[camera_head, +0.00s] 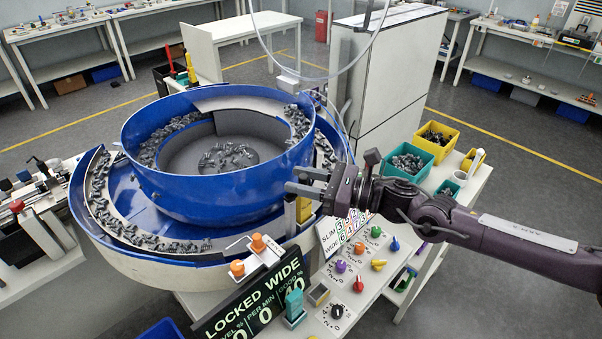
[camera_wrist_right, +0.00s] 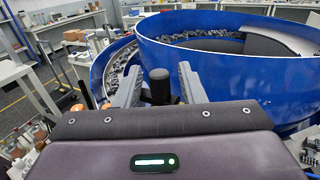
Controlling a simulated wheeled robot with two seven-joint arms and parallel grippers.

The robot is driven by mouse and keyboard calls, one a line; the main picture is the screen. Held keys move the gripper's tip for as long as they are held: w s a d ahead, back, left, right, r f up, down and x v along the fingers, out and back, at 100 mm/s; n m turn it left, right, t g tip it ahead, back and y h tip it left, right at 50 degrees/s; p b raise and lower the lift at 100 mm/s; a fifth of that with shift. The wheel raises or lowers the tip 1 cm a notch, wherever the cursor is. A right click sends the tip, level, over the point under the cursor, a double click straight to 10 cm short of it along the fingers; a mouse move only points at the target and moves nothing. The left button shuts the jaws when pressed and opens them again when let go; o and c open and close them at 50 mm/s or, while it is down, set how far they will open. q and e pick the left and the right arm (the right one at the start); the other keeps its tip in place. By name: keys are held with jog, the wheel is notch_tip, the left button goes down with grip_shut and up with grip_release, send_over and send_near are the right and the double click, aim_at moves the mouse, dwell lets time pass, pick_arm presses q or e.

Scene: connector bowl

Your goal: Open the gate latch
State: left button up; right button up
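My right gripper (camera_head: 304,181) reaches in from the right and hangs at the right rim of the blue bowl (camera_head: 215,190). In the right wrist view its two grey fingers (camera_wrist_right: 160,84) are apart. A black round-topped knob (camera_wrist_right: 159,78) stands between them, with a gap on each side; I cannot tell whether it is the gate latch. In the head view a yellow post (camera_head: 303,210) and a dark upright piece stand just below the fingers. A display (camera_head: 257,300) reads LOCKED WIDE. My left gripper is not in view.
A control panel (camera_head: 345,285) with coloured knobs lies below my right arm. Two orange knobs (camera_head: 257,242) stand on a bracket at the bowl's front. Green and yellow bins (camera_head: 436,141) of dark parts are behind the arm. Small connectors (camera_head: 165,244) fill the bowl's outer track.

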jog(key=shift+d, duration=0.15)
jog(key=shift+c, duration=0.6)
grip_shut()
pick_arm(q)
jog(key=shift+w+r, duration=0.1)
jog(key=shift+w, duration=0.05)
